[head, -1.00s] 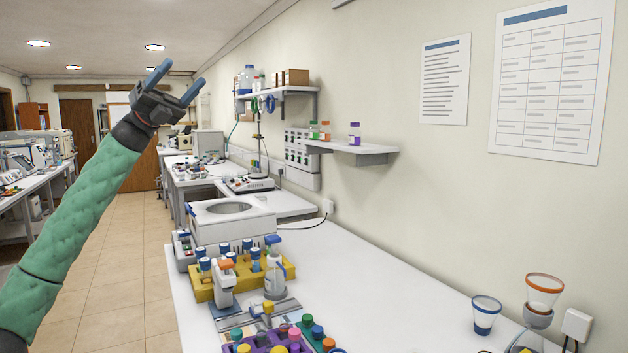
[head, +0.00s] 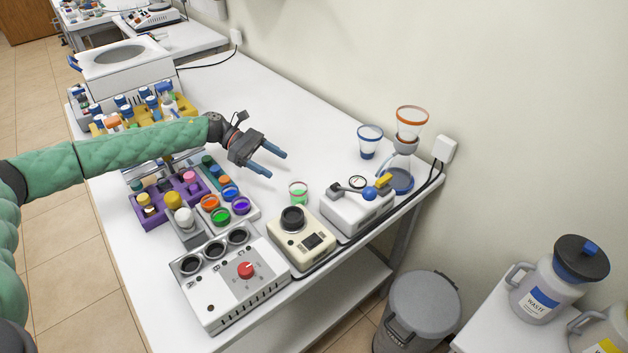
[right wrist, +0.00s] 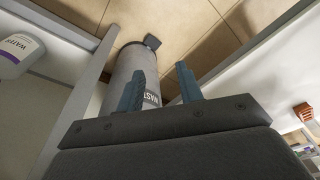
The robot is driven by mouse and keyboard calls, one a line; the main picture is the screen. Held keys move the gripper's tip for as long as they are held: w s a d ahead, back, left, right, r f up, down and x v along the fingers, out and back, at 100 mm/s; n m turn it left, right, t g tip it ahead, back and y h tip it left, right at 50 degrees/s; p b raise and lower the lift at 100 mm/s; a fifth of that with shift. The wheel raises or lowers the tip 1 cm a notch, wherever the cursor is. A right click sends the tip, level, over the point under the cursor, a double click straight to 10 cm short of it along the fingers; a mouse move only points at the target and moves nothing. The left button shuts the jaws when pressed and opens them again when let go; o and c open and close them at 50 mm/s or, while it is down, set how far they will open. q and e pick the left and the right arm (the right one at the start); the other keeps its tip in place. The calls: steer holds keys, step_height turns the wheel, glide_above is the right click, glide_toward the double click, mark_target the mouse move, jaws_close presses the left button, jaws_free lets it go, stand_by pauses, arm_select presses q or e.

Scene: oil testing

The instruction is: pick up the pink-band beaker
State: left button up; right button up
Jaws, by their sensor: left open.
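A small clear beaker (head: 298,191) with a pinkish rim band and green contents stands upright on the white bench in the head view, behind the cream device. My left gripper (head: 278,165) is open and empty, up and to the left of the beaker, its two blue fingers pointing right. I see no contact between them. My right gripper (right wrist: 160,72) shows only in the right wrist view, its blue fingers apart and nothing between them. It is over the floor area by a grey bin (right wrist: 122,75).
A cream device (head: 300,238) stands in front of the beaker and a white balance-like device (head: 357,212) to its right. A blue-rimmed cup (head: 369,142) and an orange-rimmed funnel (head: 411,122) stand behind. Colored pots (head: 221,215) lie left. The bench behind the gripper is clear.

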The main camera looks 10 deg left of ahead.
mark_target(293, 193)
arm_select(q)
steer(key=f, duration=0.1)
steer(key=s+f, duration=0.1)
steer(key=f, duration=0.1)
steer(key=shift+s+d+f+m+g+y, duration=0.1)
steer(key=shift+s+d+m+g+y, duration=0.2)
steer(key=shift+d+m, duration=0.1)
steer(key=shift+s+d+f+p, duration=0.1)
steer(key=shift+d+f+p, duration=0.05)
steer(key=shift+f+p, duration=0.15)
steer(key=shift+p+x, duration=0.4)
steer(key=shift+x, duration=0.7)
steer(key=p+x, duration=0.1)
steer(key=x, duration=0.1)
steer(key=p+x, duration=0.2)
steer(key=shift+s+d, duration=0.1)
steer(key=shift+s, duration=0.25)
steer(key=shift+s+d+f, duration=0.1)
steer(key=shift+d+f, duration=0.2)
steer(key=c, duration=1.1)
arm_select(e)
steer(key=s+d+f, duration=0.1)
steer(key=s+f, duration=0.1)
steer(key=f, duration=0.5)
steer(key=s+d+f, duration=0.2)
steer(key=f, duration=0.6)
steer(key=shift+d+m, duration=0.15)
steer(key=shift+m, duration=0.15)
